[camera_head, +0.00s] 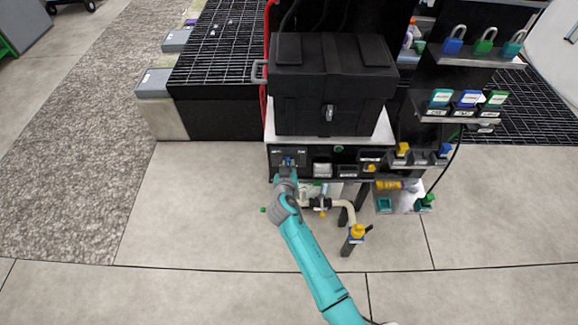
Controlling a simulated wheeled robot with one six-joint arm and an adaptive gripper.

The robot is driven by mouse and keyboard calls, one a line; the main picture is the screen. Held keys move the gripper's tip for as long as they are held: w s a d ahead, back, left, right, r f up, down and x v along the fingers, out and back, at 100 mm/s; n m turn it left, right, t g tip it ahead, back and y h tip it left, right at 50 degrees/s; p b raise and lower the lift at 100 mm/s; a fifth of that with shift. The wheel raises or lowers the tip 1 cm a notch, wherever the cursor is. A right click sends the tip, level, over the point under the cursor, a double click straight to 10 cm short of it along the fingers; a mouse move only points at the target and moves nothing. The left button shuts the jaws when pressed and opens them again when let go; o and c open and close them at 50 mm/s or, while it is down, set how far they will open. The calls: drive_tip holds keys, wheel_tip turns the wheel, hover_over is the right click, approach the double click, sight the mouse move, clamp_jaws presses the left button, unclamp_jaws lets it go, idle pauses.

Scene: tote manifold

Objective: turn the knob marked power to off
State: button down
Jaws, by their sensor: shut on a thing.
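A small blue knob (289,161) sits on the dark front panel (303,156) below the black tote, at the panel's left end. My gripper (287,169) is at this panel from the front and below, shut on the knob, covering part of it. The marks around the knob are too small to read, so I cannot tell its setting or whether it is marked power.
A black tote (330,85) stands on a light top above the panel. Pipes and yellow valve handles (357,231) are right of my arm. Padlocks and labelled bins (463,98) stand on shelves at right. The tiled floor in front is clear.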

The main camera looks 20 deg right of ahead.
drive_tip(key=shift+a+f+n+h, duration=0.1)
drive_tip(key=shift+a+n+h, duration=0.1)
drive_tip(key=shift+n+h, duration=0.85)
drive_tip(key=shift+f+n+h, duration=0.1)
drive_tip(key=shift+n+h, duration=0.55)
drive_tip(key=shift+n, duration=0.8)
drive_tip(key=c, duration=1.1)
unclamp_jaws()
drive_tip(key=shift+c, duration=0.2)
drive_tip(key=shift+a, duration=0.1)
drive_tip(key=v, duration=1.2)
drive_tip(key=shift+w, duration=0.15)
